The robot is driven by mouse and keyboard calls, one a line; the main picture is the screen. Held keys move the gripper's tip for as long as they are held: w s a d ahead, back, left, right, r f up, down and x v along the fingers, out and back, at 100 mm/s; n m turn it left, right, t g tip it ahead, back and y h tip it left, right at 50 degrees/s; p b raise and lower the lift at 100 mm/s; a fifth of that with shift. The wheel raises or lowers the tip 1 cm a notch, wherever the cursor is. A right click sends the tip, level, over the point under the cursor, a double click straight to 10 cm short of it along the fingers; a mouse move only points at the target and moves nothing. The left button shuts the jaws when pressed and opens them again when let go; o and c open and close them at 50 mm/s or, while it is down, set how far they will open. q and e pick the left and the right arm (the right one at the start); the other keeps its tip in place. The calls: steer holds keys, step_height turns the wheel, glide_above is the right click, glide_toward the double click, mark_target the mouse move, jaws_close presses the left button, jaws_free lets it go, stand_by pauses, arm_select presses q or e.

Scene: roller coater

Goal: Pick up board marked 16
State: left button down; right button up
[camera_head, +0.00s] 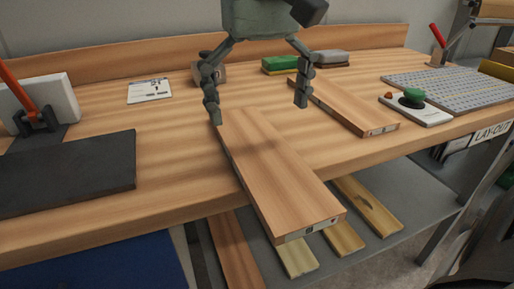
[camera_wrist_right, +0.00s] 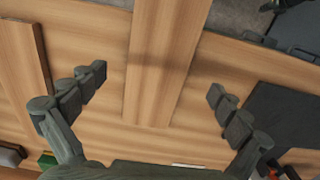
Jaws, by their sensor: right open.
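A long wooden board (camera_head: 275,180) lies on the workbench, its near end sticking out past the front edge. A small label on that end is too small to read for certain. My right gripper (camera_head: 258,112) is open above the board's far part, one finger toward each side. In the right wrist view, the board (camera_wrist_right: 162,60) runs between the two spread fingers of the right gripper (camera_wrist_right: 158,78), apart from both. A second labelled board (camera_head: 345,105) lies farther back to the right; its mark is also unreadable. My left gripper is not in view.
The workbench (camera_head: 180,150) has a dark mat (camera_head: 70,175) at left and a red-handled tool (camera_head: 35,115) behind it. A green-button box (camera_head: 412,100) and a perforated plate (camera_head: 455,88) stand right. Several boards lie on the lower shelf (camera_head: 390,225).

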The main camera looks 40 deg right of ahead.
mark_target(262, 151)
steer(key=f, duration=0.4)
steer(key=shift+s+f, duration=0.3)
steer(key=shift+f, duration=0.1)
steer(key=shift+w+f, duration=0.1)
steer(key=shift+f, duration=0.4)
